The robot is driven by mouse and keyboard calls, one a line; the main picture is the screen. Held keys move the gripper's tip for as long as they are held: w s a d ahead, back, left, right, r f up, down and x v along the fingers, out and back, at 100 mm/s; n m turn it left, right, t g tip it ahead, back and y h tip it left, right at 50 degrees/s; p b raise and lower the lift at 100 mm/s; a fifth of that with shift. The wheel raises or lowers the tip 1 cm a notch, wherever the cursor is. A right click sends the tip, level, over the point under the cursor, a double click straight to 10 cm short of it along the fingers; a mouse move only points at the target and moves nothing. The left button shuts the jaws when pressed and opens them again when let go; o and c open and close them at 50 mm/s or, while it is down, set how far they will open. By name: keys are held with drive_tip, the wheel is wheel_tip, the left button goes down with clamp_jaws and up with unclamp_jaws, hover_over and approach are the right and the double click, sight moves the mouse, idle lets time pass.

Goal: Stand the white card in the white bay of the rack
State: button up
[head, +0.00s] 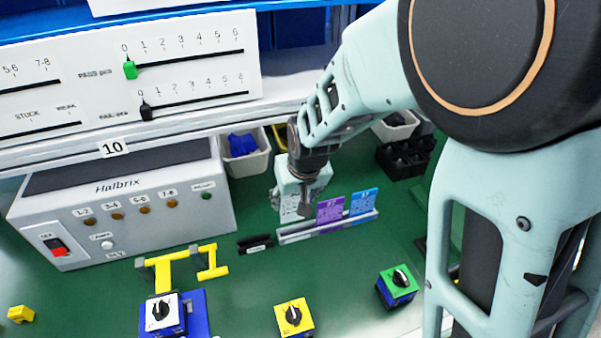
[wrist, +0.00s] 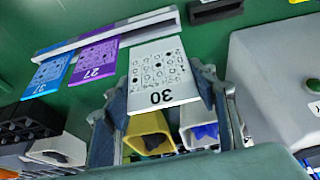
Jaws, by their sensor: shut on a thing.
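The white card (wrist: 158,62), marked 30, is between the fingers of my gripper (wrist: 160,88), which is shut on it in the wrist view. In the head view my gripper (head: 303,205) points down over the left end of the rack (head: 330,230), and the white card (head: 289,208) shows partly behind it. The rack's rail also shows in the wrist view (wrist: 150,20). The card's far edge is close to the rail's white end; I cannot tell whether it sits in the bay. A purple card (head: 330,211) and a blue card (head: 364,202) stand in the other bays.
A dark block (head: 255,245) lies just left of the rack. The grey Halbrix box (head: 130,210) stands further left. Bins (head: 246,160) and a black tray (head: 405,157) are behind. Rotary switches, white (head: 162,313), yellow (head: 294,317) and green (head: 398,284), are in front.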

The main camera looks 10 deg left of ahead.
drive_tip(key=shift+f+b, duration=0.95)
drive_tip(key=shift+f, duration=0.55)
drive_tip(key=shift+f+b, duration=1.8)
drive_tip(key=shift+f, duration=0.1)
idle(0.4)
drive_tip(key=o, duration=1.1)
drive_tip(key=shift+r, duration=0.1)
drive_tip(key=shift+v, duration=3.75)
wheel_tip(320, 180, up, 9)
drive_tip(key=p, duration=0.7)
hover_over(295, 215)
drive_tip(key=s+d, duration=0.1)
drive_tip(key=s, duration=0.1)
drive_tip(key=shift+s+d, duration=0.1)
drive_tip(key=shift+s, duration=0.1)
